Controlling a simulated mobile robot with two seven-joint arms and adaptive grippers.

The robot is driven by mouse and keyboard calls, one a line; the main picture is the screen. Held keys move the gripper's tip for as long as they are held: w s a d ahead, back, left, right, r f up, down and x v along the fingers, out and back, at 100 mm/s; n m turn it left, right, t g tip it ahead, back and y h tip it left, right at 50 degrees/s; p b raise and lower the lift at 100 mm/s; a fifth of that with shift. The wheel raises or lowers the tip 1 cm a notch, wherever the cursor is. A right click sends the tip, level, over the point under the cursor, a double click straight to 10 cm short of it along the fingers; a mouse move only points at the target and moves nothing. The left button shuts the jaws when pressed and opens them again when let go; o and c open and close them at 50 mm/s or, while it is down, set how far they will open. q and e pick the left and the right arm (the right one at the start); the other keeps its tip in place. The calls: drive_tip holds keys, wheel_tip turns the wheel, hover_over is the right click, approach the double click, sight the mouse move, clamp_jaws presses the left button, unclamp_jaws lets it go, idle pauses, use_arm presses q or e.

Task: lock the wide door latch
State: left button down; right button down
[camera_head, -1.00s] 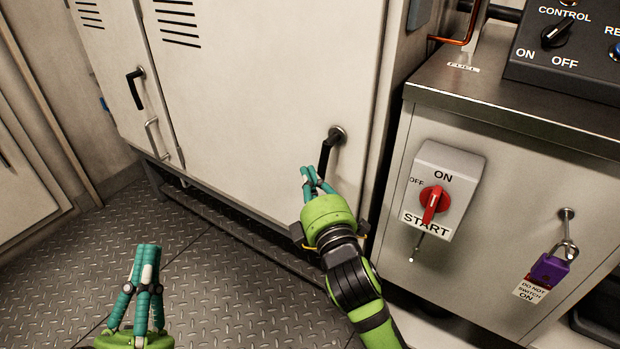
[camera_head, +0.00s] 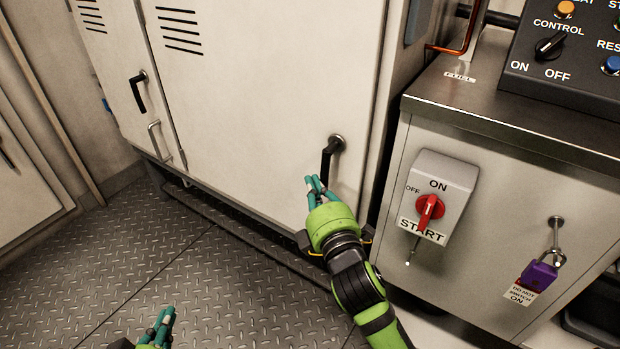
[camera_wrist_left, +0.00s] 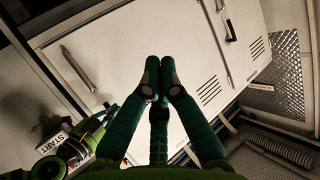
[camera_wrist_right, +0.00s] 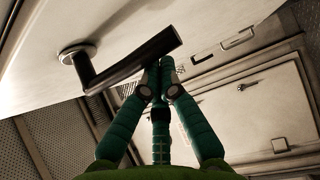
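The wide door (camera_head: 250,90) is a large cream panel with vent slots. Its latch is a dark bent handle (camera_head: 329,160) on a round metal base near the door's right edge, and it points downward, slightly left. My right gripper (camera_head: 314,184) is just below the handle's lower end, with its fingers drawn together. In the right wrist view the handle (camera_wrist_right: 125,65) crosses just beyond the fingertips (camera_wrist_right: 161,76); I cannot tell whether they touch. My left gripper (camera_head: 166,318) is low in the head view, away from the latch, fingers together and empty in the left wrist view (camera_wrist_left: 162,68).
A narrower door with its own dark handle (camera_head: 138,92) is on the left. A cabinet on the right carries a red START switch (camera_head: 430,209), a purple padlock (camera_head: 538,275) and a control panel (camera_head: 570,60). The metal floor (camera_head: 225,285) is clear.

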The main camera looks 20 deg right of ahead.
use_arm(q)
drive_tip(key=s+a+f+n+g+y+p, duration=0.1)
drive_tip(key=s+a+f+g+y+p, duration=0.2)
drive_tip(key=s+a+f+g, duration=0.3)
drive_tip(key=s+f+g+p, duration=0.1)
drive_tip(key=s+f+g, duration=0.3)
drive_tip(key=f, duration=0.6)
drive_tip(key=shift+s+a, duration=0.15)
drive_tip(key=shift+s, duration=1.1)
use_arm(e)
drive_tip(key=shift+s+d+n+g, duration=0.3)
drive_tip(key=shift+d+g, duration=0.15)
drive_tip(key=shift+g, duration=0.05)
drive_tip(key=shift+f, duration=0.1)
use_arm(q)
drive_tip(key=shift+p, duration=0.35)
use_arm(e)
drive_tip(key=shift+w, duration=0.1)
